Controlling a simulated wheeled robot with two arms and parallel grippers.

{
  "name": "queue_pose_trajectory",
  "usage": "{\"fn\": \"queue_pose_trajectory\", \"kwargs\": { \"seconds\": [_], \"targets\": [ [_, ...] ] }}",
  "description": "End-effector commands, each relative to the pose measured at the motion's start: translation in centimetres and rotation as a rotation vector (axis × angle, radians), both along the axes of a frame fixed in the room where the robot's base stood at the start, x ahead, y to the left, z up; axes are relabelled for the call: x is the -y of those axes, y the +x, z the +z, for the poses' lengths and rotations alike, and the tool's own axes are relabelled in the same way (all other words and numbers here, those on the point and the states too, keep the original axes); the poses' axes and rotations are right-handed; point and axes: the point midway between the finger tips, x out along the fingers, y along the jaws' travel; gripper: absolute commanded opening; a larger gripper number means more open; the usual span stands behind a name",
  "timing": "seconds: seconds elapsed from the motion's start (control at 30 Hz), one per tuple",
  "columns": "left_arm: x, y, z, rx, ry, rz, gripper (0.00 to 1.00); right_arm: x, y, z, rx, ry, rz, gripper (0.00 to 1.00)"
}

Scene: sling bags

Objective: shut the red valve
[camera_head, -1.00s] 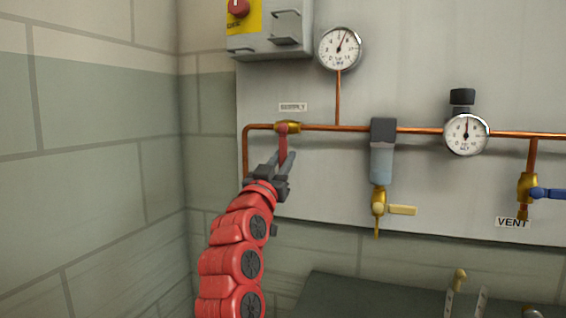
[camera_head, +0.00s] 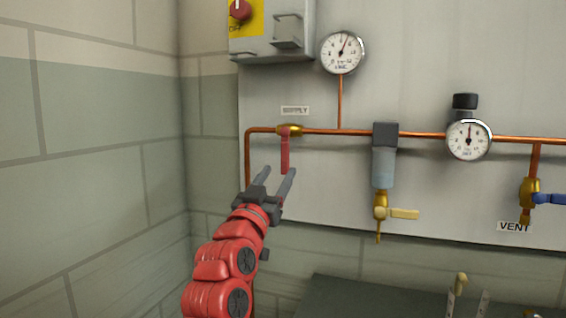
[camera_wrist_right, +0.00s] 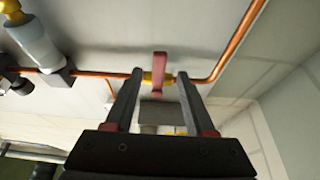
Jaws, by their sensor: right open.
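The red valve's lever (camera_head: 285,153) hangs straight down from a brass body (camera_head: 289,131) on the horizontal copper pipe, under the SUPPLY label. It lies across the pipe's line. My right gripper (camera_head: 278,171) is open and empty, its fingertips by the lever's lower end. In the right wrist view the red lever (camera_wrist_right: 159,70) shows between and beyond the fingertips of the right gripper (camera_wrist_right: 160,75). I cannot tell whether a finger touches it. My left gripper is not in view.
A drain valve with a yellow lever (camera_head: 404,213) hangs below the filter (camera_head: 384,165). A blue-handled valve (camera_head: 549,198) is at the right, near the VENT label. Gauges and a grey switch box (camera_head: 288,32) are above. A dark surface with tools is below.

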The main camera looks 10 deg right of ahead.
Motion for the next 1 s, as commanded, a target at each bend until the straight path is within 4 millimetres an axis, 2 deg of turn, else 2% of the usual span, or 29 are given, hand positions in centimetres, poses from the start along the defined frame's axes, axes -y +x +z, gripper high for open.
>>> {"fn": "queue_pose_trajectory", "kwargs": {
  "seconds": [0.2,0.43,0.67,1.0],
  "targets": [
    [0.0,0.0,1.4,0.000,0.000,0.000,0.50,-3.3,-4.5,-2.1,0.000,-0.002,0.006,0.55],
    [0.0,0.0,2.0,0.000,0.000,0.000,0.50,-5.6,-8.0,-4.0,-0.001,-0.003,0.003,0.55],
    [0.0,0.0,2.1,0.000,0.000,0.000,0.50,-6.3,-9.2,-4.7,-0.004,0.002,0.001,0.55],
    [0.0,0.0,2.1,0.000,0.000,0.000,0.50,-6.6,-8.9,-4.8,-0.002,-0.016,0.006,0.55]
  ]
}}
